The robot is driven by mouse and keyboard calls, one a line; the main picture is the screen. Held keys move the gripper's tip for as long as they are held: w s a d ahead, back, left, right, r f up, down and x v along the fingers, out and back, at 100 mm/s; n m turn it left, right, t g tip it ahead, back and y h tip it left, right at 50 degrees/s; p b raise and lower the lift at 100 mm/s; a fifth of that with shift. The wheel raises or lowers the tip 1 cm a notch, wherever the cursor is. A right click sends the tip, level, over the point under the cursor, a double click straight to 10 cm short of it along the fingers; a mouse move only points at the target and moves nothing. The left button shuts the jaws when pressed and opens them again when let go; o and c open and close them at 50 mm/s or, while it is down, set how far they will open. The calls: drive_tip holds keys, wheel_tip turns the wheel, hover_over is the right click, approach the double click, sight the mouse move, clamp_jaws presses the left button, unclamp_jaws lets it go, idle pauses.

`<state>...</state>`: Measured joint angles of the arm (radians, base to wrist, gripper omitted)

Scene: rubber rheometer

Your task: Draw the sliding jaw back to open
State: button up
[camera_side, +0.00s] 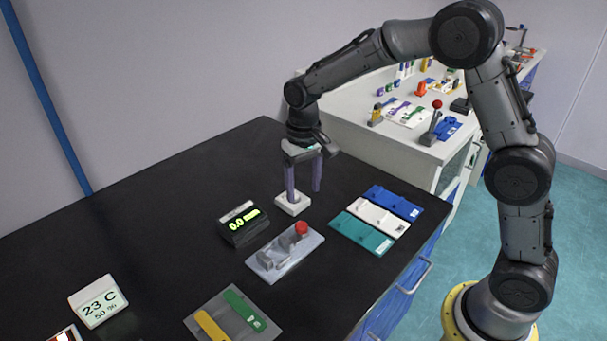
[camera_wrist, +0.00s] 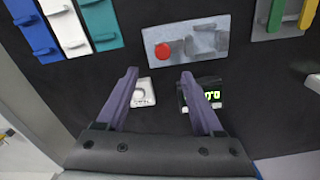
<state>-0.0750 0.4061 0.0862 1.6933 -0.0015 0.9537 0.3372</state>
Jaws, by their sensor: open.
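The device with the sliding jaw appears to be the grey metal plate fixture (camera_side: 268,264) with grey blocks on top and a red round knob (camera_side: 302,228) at its right end. In the wrist view the fixture (camera_wrist: 208,58) lies beyond my fingertips, with the red knob (camera_wrist: 163,49) at its left end. I cannot tell how wide its jaw stands. My gripper (camera_side: 303,190) points down with its purple fingers apart and empty, over or beside a small white block (camera_side: 292,204), behind the fixture. My fingers (camera_wrist: 160,75) also show in the wrist view, apart from the knob.
A black box with a green readout (camera_side: 243,224) stands left of the fixture. Teal, white and blue plates (camera_side: 368,242) lie to its right. A grey tray (camera_side: 214,318) with green and yellow strips lies in front.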

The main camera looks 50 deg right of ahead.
drive_tip(key=shift+r, duration=1.65)
drive_tip(key=shift+r, duration=0.1)
drive_tip(key=s+d+r+t, duration=0.3)
drive_tip(key=s+r+t, duration=0.1)
drive_tip(key=s+r, duration=0.95)
drive_tip(key=s+f+n+t, duration=0.1)
drive_tip(key=s+f+n, duration=0.2)
drive_tip(key=s, duration=1.1)
wheel_tip(320, 180, down, 2)
drive_tip(key=shift+d+f+t, duration=0.15)
drive_tip(key=shift+t, duration=0.15)
